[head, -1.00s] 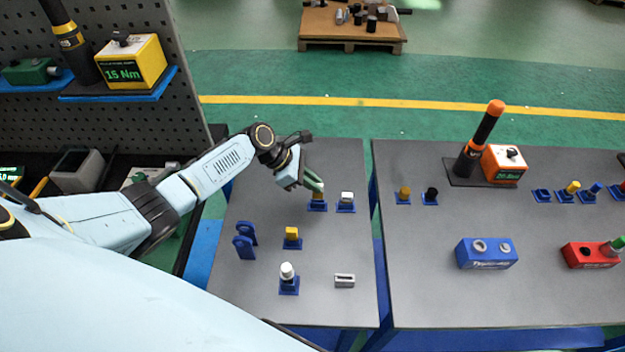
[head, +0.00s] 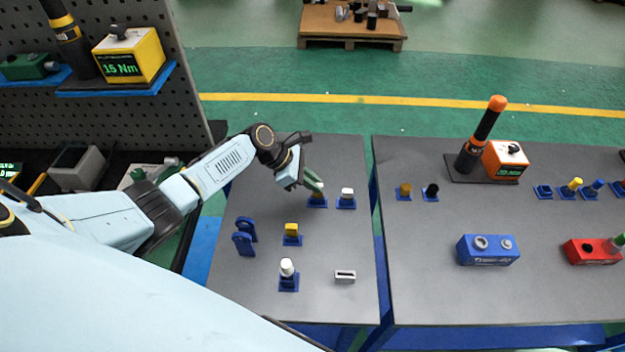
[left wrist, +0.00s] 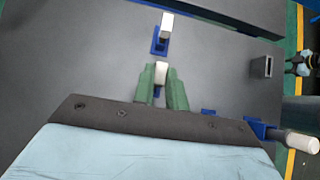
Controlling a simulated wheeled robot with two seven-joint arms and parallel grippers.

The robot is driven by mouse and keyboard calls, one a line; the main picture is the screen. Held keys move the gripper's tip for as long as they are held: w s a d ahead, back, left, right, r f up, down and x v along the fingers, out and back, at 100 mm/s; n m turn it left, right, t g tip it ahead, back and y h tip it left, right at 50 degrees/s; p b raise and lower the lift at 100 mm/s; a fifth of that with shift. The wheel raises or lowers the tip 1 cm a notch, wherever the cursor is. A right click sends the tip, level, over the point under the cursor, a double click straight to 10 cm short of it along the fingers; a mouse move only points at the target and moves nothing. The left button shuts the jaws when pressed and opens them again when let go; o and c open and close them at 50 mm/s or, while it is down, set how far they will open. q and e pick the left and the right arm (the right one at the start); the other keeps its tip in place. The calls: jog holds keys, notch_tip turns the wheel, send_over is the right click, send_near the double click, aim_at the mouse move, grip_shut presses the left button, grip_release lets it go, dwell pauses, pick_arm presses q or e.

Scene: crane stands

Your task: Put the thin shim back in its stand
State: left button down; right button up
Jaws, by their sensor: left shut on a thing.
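My left gripper (head: 317,187) is shut, its green fingers closed on a small pale block, which I take to be the thin shim (left wrist: 161,70). In the left wrist view the shim's pale end sticks out between the fingertips (left wrist: 161,82). My right gripper is not in view.
Close to the right is a white-topped piece (head: 347,193) in a blue stand. Nearer stand a yellow block (head: 291,230), a white cylinder (head: 287,267), blue upright brackets (head: 244,243) and a grey slotted block (head: 345,276). A gap separates the right table (head: 430,270).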

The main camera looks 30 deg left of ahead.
pick_arm(q)
jog(key=shift+f+b, duration=0.5)
jog(key=shift+f, duration=0.45)
jog(key=c, duration=1.3)
grip_release()
jog(key=shift+c, duration=0.2)
jog(key=shift+r, duration=0.1)
jog(key=p+v, duration=0.4)
jog(key=shift+s+a+r+p, duration=0.2)
jog(key=shift+a+r+p, duration=0.1)
jog(key=shift+p, duration=0.1)
